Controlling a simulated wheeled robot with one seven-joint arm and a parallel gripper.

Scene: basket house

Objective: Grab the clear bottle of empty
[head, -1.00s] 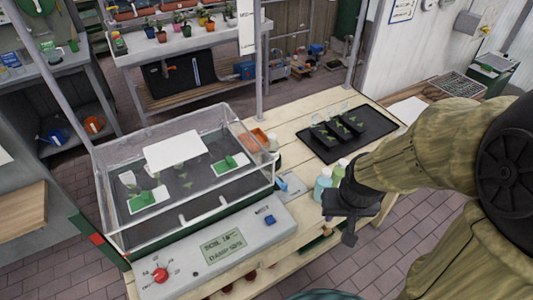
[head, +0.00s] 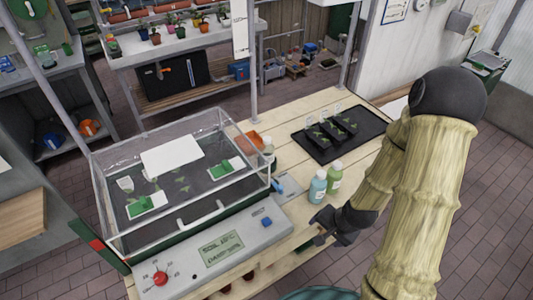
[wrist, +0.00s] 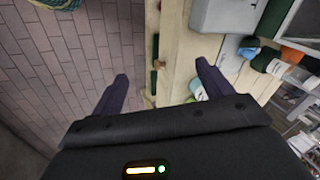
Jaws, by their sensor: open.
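A pale, see-through-looking bottle (head: 268,147) stands beside the right end of the clear-walled box; its lower part is partly hidden and I cannot tell whether it is empty. A blue bottle (head: 318,187) and a green bottle (head: 334,179) stand upright side by side on the wooden bench, nearer to me. My gripper (head: 321,231) is at the bench's front edge, just in front of the blue bottle and apart from it. In the wrist view my gripper (wrist: 161,82) is open, with nothing between its fingers. Labelled bottles (wrist: 268,64) show at the right there.
The clear-walled box (head: 190,225) with a control panel (head: 223,250) fills the bench's left side. A black tray (head: 372,140) with seedling pots lies at the back right. An orange container (head: 246,142) stands by the pale bottle. Bare bench (head: 290,155) lies between box and tray.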

